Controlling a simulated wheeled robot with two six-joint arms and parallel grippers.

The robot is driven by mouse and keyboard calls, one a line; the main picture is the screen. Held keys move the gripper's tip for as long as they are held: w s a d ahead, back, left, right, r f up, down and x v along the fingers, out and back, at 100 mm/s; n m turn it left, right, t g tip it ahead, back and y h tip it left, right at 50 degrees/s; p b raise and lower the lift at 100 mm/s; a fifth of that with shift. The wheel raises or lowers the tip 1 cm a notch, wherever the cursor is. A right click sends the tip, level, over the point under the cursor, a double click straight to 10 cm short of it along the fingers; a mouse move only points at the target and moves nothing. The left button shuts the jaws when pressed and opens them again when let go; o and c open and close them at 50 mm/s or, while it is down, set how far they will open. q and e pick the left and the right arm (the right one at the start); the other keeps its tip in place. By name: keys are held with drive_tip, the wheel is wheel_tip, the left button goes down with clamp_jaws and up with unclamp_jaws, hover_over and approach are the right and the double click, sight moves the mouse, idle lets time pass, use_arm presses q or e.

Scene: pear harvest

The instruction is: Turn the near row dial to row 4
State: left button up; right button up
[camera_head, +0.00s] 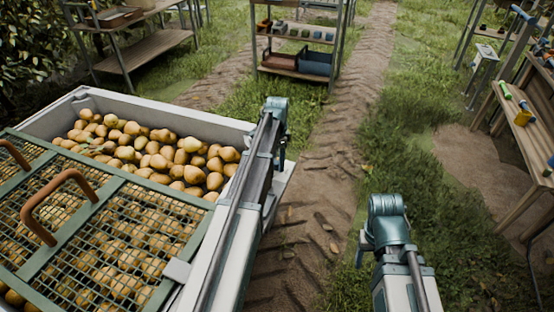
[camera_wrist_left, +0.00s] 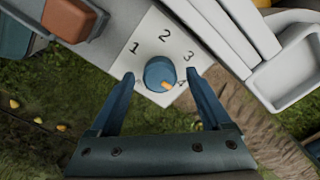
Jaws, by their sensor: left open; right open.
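The near row dial (camera_wrist_left: 161,73) is a round blue knob with an orange pointer mark, on a white plate (camera_wrist_left: 150,33) numbered 1 to 4. Its pointer is turned to the lower right, towards the partly covered 4. My left gripper (camera_wrist_left: 160,77) is open, with one finger on each side of the knob; contact is not clear. In the head view my left gripper (camera_head: 281,158) is small beside the crate's far right corner, and the dial is hidden there. My right gripper (camera_head: 362,252) is open and apart, over the grass at lower right, mostly hidden behind its wrist.
A large crate (camera_head: 205,117) of pears with a green mesh lid (camera_head: 105,258) and brown handles is at left. A shelf rack (camera_head: 298,72) stands at the back. A wooden bench (camera_head: 525,135) is at right. Dirt track and grass lie between.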

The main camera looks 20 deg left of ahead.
sight(277, 160)
use_arm(q)
wheel_tip(277, 160, up, 14)
drive_tip(key=p, duration=1.3)
drive_tip(key=shift+f+p, duration=0.15)
drive_tip(key=shift+p, duration=0.15)
drive_tip(key=s+d+n+y, duration=0.1)
drive_tip(key=s+d+n, duration=0.4)
drive_tip(key=s+d, duration=2.2)
wheel_tip(277, 160, up, 13)
drive_tip(key=w+p, duration=0.1)
drive_tip(key=p, duration=1.2)
